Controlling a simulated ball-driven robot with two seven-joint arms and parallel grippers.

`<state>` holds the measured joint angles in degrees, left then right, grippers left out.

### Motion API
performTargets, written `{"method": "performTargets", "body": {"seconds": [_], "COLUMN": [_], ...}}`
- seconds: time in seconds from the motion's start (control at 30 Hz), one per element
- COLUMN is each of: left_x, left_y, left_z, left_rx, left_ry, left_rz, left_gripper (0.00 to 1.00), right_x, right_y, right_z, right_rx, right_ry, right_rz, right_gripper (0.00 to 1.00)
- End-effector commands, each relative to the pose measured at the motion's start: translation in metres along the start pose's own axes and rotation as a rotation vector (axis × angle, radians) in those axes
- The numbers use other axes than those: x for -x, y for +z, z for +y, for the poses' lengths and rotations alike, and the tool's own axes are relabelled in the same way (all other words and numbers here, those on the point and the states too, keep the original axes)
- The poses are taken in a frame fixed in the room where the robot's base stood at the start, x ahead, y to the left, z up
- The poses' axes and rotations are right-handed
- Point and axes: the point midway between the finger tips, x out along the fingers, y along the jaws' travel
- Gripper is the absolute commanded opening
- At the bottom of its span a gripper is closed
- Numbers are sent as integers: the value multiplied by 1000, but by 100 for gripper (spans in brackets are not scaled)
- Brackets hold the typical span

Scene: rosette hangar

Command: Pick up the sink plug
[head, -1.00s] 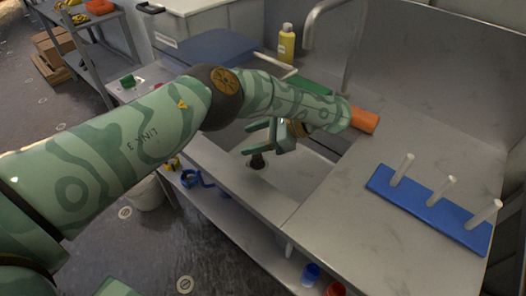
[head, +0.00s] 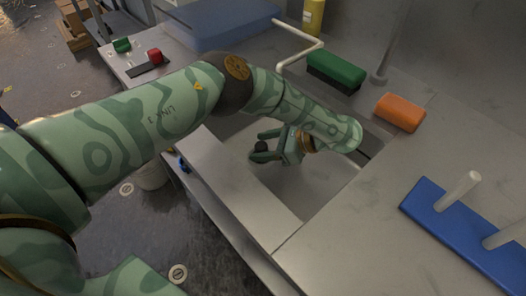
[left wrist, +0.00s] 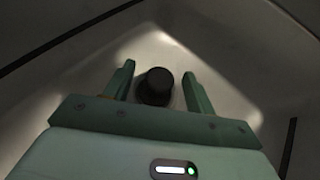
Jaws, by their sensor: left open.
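The sink plug (head: 261,147) is a small dark, round-topped piece in the sink basin (head: 305,188). In the left wrist view the plug (left wrist: 156,87) stands between my two green fingers, with a gap visible on each side. My left gripper (head: 257,146) is open, reaching down into the basin with its fingers around the plug. The left gripper also shows in the left wrist view (left wrist: 160,84). The plug's lower part is hard to see in the shade. My right gripper is not in view.
A green brush (head: 336,73) and an orange sponge (head: 400,112) lie behind the basin. A blue peg rack (head: 455,240) stands on the counter at right. A bent pale pipe (head: 300,52) and a yellow bottle (head: 313,17) are at the back. The basin's walls surround my gripper.

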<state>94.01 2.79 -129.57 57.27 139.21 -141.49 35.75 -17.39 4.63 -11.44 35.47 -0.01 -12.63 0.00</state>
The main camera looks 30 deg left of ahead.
Motion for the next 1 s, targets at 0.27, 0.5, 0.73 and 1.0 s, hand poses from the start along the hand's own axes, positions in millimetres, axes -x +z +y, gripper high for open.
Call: {"method": "performTargets", "body": {"seconds": [0.27, 0.5, 0.73, 1.0], "left_x": [-27, -26, -26, -22], "left_y": [-1, 0, 0, 8], "left_z": [0, 0, 0, 0], "left_rx": [0, 1, 0, 2], "left_ry": [-1, -1, -1, -3], "left_rz": [0, 0, 0, 0], "left_gripper": [55, 30, 7, 7], "right_x": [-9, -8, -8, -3], "right_y": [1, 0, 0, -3], "right_z": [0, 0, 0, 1], "right_rx": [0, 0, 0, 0], "right_ry": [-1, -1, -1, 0], "right_rz": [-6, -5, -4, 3], "right_gripper": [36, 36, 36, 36]}}
